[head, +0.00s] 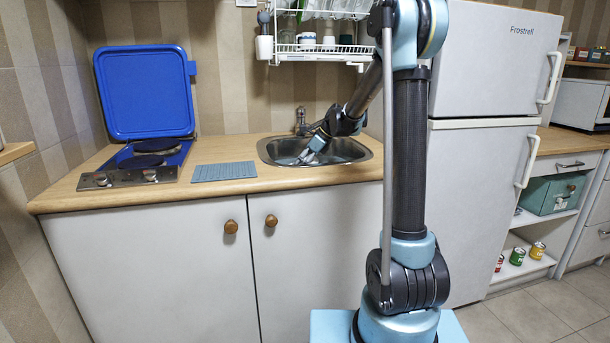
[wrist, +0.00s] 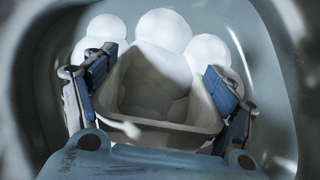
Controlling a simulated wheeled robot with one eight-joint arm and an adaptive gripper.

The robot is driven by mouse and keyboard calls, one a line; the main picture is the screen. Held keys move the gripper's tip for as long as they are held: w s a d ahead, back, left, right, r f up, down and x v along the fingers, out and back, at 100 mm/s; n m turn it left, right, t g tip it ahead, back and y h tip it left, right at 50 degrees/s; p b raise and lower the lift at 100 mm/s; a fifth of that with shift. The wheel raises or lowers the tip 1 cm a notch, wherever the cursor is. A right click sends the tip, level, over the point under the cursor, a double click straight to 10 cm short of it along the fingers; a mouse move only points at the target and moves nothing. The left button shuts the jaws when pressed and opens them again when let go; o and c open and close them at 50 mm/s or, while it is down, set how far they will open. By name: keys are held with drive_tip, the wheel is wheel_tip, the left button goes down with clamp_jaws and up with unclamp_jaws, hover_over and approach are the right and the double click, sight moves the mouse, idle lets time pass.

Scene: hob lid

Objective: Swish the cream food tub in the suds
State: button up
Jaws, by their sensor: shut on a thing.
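A cream food tub (wrist: 165,120) shows in the wrist view, its open mouth toward the camera. My gripper (wrist: 160,88) is shut on it, one finger against each side. White rounded suds (wrist: 165,30) lie just beyond and around the tub's far end, and I cannot tell how deep the tub sits in them. In the head view my gripper (head: 308,157) reaches down into the sink (head: 350,151) at its left part. The tub and the suds cannot be made out in the head view.
A ribbed blue-grey mat (head: 224,172) lies on the worktop left of the sink. Further left is the hob (head: 130,173) with its blue lid (head: 146,92) raised. A tap (head: 301,120) stands behind the sink, and a dish rack (head: 318,52) hangs above. The fridge (head: 480,200) stands right.

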drive_tip(key=shift+a, duration=0.25)
drive_tip(key=shift+r, duration=0.1)
wheel_tip(320, 180, up, 18)
idle(1.4)
drive_tip(key=shift+r, duration=0.1)
idle(0.4)
